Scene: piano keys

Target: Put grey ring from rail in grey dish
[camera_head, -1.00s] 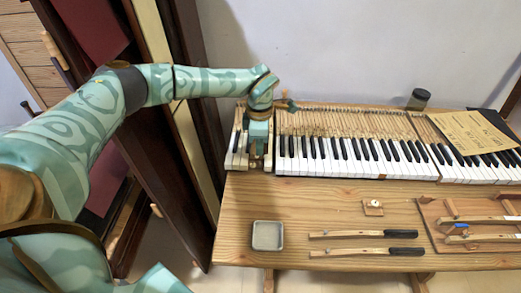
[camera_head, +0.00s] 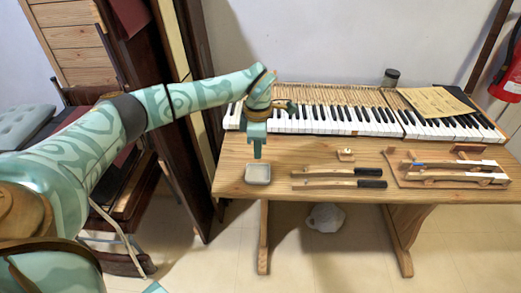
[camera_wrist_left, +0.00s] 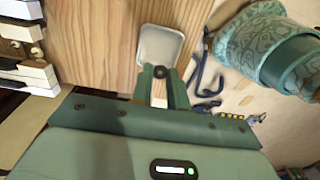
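My left gripper (camera_head: 257,152) points down in the head view, above the front left of the wooden table and just over the far side of the grey dish (camera_head: 258,174). In the left wrist view the gripper (camera_wrist_left: 160,74) has its fingertips close together on a small dark grey ring (camera_wrist_left: 160,72). The dish (camera_wrist_left: 160,46) lies just beyond the tips and looks empty. The ring is too small to make out in the head view. My right gripper is not in view.
The piano keys (camera_head: 350,121) run along the back of the table (camera_head: 225,172). Two dark-handled sticks (camera_head: 338,184) lie right of the dish. A board with wooden parts (camera_head: 450,172) lies farther right. Bare wood surrounds the dish.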

